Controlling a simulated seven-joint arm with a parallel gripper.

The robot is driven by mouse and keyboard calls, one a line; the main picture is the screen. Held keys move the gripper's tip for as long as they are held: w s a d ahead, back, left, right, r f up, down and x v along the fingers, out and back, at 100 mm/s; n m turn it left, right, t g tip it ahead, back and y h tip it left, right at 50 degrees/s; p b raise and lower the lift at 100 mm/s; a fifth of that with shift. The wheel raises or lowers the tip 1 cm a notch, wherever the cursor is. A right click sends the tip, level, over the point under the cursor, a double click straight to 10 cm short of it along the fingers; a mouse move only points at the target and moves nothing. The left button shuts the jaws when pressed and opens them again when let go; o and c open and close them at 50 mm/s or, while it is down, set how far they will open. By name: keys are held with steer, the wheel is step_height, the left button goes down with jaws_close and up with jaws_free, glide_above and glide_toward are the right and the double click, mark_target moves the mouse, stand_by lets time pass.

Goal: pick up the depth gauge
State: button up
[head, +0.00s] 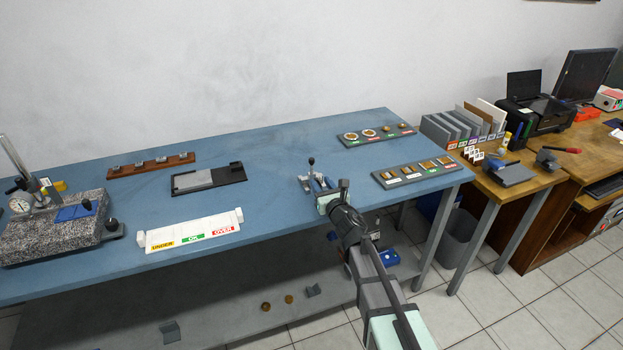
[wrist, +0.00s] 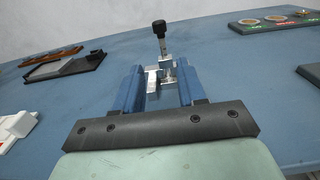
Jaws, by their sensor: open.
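A small metal device with an upright stem and black knob (head: 311,161) stands on the blue bench; it also shows in the wrist view (wrist: 160,28). No other likely depth gauge stands near my gripper, but I cannot tell its type for sure. My gripper (head: 319,184) is low over the bench, with its blue fingers pointing at the device. In the wrist view my gripper (wrist: 158,74) is open, and bright metal parts of the device show between and just beyond the fingers. Whether the fingers touch it is unclear. The fingers partly hide its base.
A white UNDER/OK/OVER board (head: 192,233) and a dark tray (head: 208,178) lie left. A wooden rack (head: 151,165) is behind. A granite stand (head: 60,228) with a dial is far left. Two sample trays (head: 376,135) (head: 418,172) lie right. Bench around the device is clear.

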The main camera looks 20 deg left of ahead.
mark_target(312, 168)
steer(key=x, duration=0.6)
steer(key=shift+w+a, duration=0.2)
steer(key=shift+w, duration=0.05)
steer(key=shift+x, duration=2.6)
steer(key=shift+w+d+r, duration=0.1)
steer(key=shift+d, duration=0.05)
jaws_close()
